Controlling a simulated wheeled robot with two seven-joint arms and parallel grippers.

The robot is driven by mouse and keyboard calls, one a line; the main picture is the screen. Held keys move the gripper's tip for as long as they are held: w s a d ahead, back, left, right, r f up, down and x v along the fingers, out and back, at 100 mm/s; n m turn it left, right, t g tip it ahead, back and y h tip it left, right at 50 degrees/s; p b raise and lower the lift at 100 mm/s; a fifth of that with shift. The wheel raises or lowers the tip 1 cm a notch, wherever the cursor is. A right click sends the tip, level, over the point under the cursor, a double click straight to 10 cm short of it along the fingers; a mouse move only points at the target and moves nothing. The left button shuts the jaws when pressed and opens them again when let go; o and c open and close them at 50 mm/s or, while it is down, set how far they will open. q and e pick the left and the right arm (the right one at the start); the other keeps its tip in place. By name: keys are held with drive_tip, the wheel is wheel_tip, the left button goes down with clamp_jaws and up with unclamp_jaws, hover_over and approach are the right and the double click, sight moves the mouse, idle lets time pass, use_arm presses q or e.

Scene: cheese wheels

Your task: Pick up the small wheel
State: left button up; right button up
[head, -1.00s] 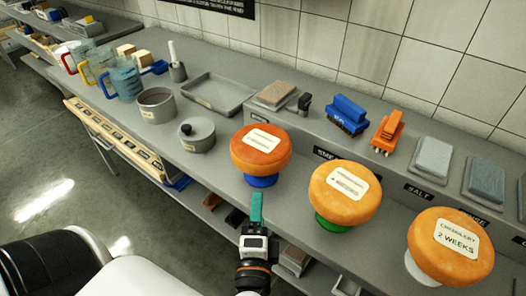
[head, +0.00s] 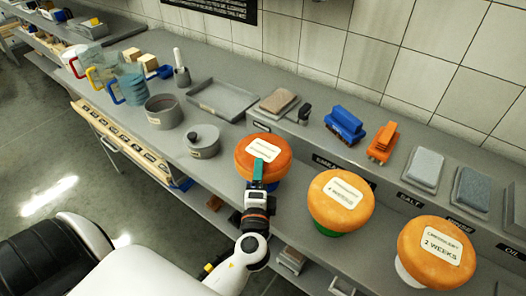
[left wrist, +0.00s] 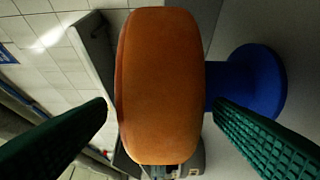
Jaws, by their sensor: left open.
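Three cheese wheels with labels stand on coloured stands along the counter. The darker orange wheel (head: 279,152) is on a blue stand (head: 270,185) and looks the smallest. A lighter orange wheel (head: 330,212) is on a green stand (head: 338,233). Another wheel (head: 418,270), labelled "2 weeks", is on a white stand. My left gripper (head: 258,172) is open at the front of the darker wheel. In the left wrist view that wheel (left wrist: 160,85) shows edge-on, between the lines of the green fingers, with the blue stand (left wrist: 255,80) behind the right finger. Contact is not visible.
The tiled wall closes the back.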

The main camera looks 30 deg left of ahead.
use_arm(q)
drive_tip(key=shift+w+a, duration=0.1)
drive_tip(key=shift+w, duration=0.05)
drive_tip(key=shift+c, duration=1.4)
clamp_jaws()
drive_tip(key=shift+r, duration=0.5)
wheel_tip(320, 180, up, 9)
drive_tip(key=shift+f+p, duration=0.1)
drive_tip(key=shift+p, duration=0.75)
drive_tip(key=shift+r+p, duration=0.3)
drive_tip(key=shift+r, duration=0.3)
drive_tip(key=shift+r+p, duration=1.15)
drive_tip(key=shift+r, duration=0.05)
